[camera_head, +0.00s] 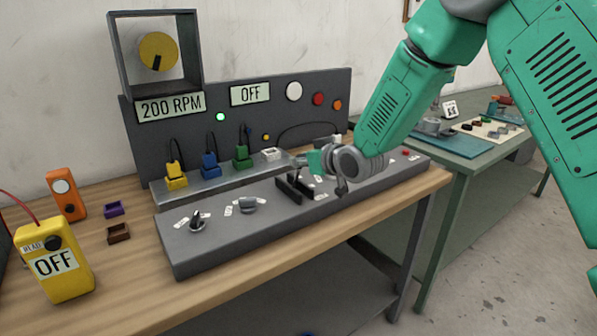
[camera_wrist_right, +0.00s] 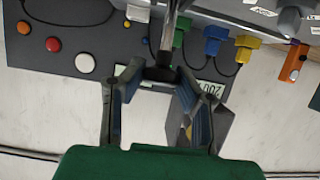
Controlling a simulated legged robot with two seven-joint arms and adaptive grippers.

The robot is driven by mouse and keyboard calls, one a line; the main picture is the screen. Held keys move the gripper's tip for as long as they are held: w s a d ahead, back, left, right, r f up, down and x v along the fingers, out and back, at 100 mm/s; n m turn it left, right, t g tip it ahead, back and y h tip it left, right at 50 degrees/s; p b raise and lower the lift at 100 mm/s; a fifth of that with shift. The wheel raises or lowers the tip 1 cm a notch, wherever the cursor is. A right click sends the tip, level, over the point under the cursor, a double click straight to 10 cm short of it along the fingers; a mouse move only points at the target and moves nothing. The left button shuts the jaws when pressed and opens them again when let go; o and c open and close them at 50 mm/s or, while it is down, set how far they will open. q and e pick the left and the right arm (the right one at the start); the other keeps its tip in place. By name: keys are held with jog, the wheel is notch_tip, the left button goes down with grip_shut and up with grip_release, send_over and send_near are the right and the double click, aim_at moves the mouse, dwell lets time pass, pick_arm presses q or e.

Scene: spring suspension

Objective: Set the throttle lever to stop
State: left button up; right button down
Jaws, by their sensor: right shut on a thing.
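The throttle lever shows in the right wrist view as a metal shaft with a black knob (camera_wrist_right: 160,74). My right gripper (camera_wrist_right: 153,88) has its two fingers around the knob and is shut on it. In the head view my right gripper (camera_head: 318,160) is at the middle of the grey control panel (camera_head: 205,250), over a black slotted bracket (camera_head: 293,188). The gripper hides most of the lever there. Small white labels sit beside the bracket, too small to read. My left gripper is not in view.
The upright panel carries an "OFF" display (camera_head: 250,93), a "200 RPM" display (camera_head: 170,107) and a lit green lamp (camera_head: 220,117). Yellow, blue and green plugs (camera_head: 241,156) stand on a ledge behind the gripper. Two knobs (camera_head: 248,205) lie to its left. A yellow meter (camera_head: 60,262) stands at front left.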

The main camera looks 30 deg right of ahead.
jog(key=shift+s+d+f, duration=0.1)
jog(key=shift+s+f, duration=0.25)
jog(key=shift+s, duration=0.25)
jog(key=shift+s+d+f, duration=0.1)
jog(key=shift+s+f, duration=0.2)
jog(key=shift+s, duration=0.25)
jog(key=shift+s+f, duration=0.1)
jog(key=shift+f, duration=0.1)
jog(key=c, duration=1.5)
grip_release()
jog(key=o, duration=0.3)
jog(key=shift+s+r, duration=0.1)
jog(key=shift+s, duration=0.1)
jog(key=shift+d+r, duration=0.1)
jog(key=v, duration=1.2)
